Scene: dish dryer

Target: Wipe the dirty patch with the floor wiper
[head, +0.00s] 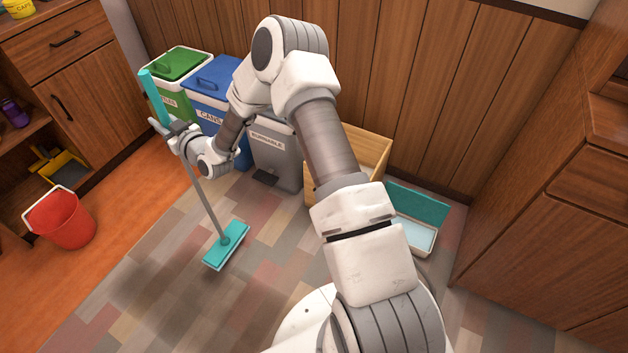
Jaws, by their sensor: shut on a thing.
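The floor wiper has a teal grip (153,92), a thin grey pole and a flat teal head (227,246). My gripper (168,130) is shut on the wiper just below the teal grip. The pole leans, with its top to the left and its head down to the right. The head is at the floor; I cannot tell whether it presses flat on it. A dark, blurry dirty patch (150,285) shows on the patchwork floor to the lower left of the head. Its edges are unclear.
Green (178,68), blue (212,85) and grey (275,150) bins and a wooden box (365,150) stand along the wall. A red bucket (60,218) and yellow dustpan (62,165) are at the left. A teal-lidded tray (420,235) is at the right. The front-left floor is open.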

